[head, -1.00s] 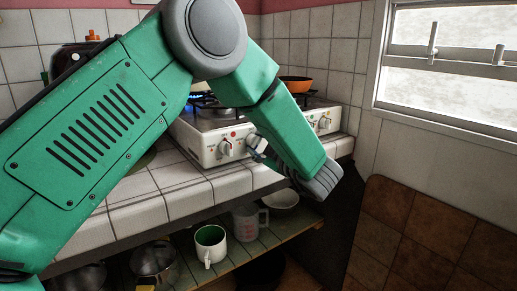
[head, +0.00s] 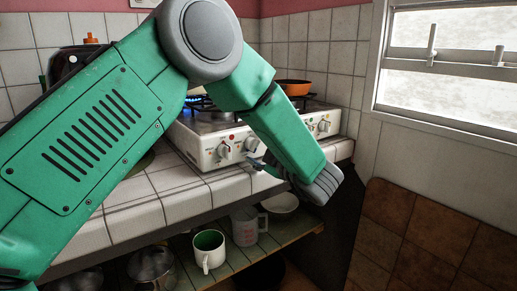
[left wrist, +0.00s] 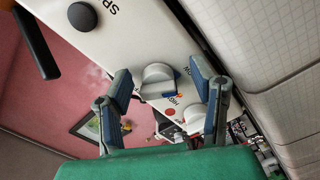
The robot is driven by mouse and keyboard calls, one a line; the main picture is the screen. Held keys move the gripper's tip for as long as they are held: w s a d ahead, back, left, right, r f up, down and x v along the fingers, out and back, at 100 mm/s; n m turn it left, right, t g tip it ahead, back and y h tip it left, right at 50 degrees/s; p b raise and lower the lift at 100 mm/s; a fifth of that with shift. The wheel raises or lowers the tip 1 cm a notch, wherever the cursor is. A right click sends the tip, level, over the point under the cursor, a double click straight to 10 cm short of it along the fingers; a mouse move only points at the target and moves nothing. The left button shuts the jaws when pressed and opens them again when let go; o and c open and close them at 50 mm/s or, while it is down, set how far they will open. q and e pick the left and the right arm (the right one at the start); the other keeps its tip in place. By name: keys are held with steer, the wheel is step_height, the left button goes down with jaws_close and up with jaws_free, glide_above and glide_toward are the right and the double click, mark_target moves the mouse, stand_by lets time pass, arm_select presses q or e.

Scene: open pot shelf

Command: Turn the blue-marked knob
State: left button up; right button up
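A white stove (head: 212,136) stands on the tiled counter with several white knobs on its front. A left knob (head: 223,150) and a second knob (head: 251,143) sit near my left gripper (head: 266,165), and another knob (head: 323,125) is farther right. In the left wrist view, a pale knob (left wrist: 158,75) with a blue-looking patch lies between the fingers of my left gripper (left wrist: 160,83). The fingers are apart, one on each side, and I see no clear contact. In the head view, the fingers are small and partly hidden by my wrist. My right gripper is out of view.
A blue flame (head: 190,100) burns at the left burner. An orange pan (head: 294,87) sits at the back right. The tiled counter edge (head: 232,187) runs below the knobs. A mug (head: 209,249) and a measuring jug (head: 245,226) stand on the shelf below.

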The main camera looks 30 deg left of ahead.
arm_select(q)
steer(key=shift+s+r, duration=0.1)
steer(key=shift+r, duration=0.1)
steer(key=v, duration=1.2)
steer(key=shift+f, duration=0.15)
